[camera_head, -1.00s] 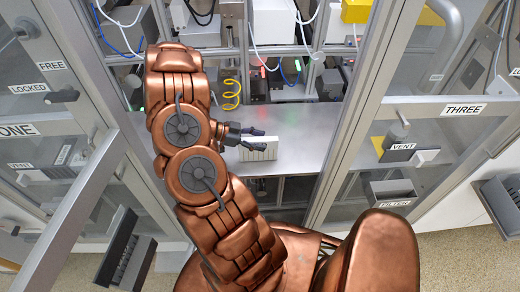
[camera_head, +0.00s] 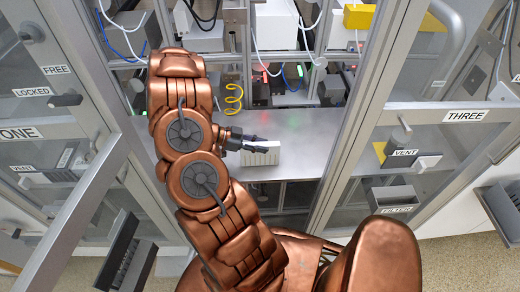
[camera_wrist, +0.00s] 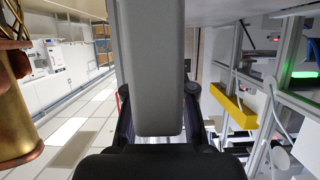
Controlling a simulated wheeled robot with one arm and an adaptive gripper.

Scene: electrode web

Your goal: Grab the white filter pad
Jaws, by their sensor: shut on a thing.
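The white filter pad (camera_head: 261,158) is a pale ribbed block at the front edge of the metal shelf, in the middle of the head view. My gripper (camera_head: 258,143) reaches it from the left, with its dark fingers at the pad's top. In the wrist view my gripper (camera_wrist: 157,112) has a dark finger on each side of the pad (camera_wrist: 152,70), which shows as a plain grey slab. The gripper is shut on the pad. I cannot tell whether the pad's underside touches the shelf.
The metal shelf (camera_head: 305,150) is bare right of the pad. Open framed doors stand at left and right; the right one is marked THREE (camera_head: 465,116). A yellow coiled hose (camera_head: 234,98) hangs behind my gripper. Cables and equipment fill the back.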

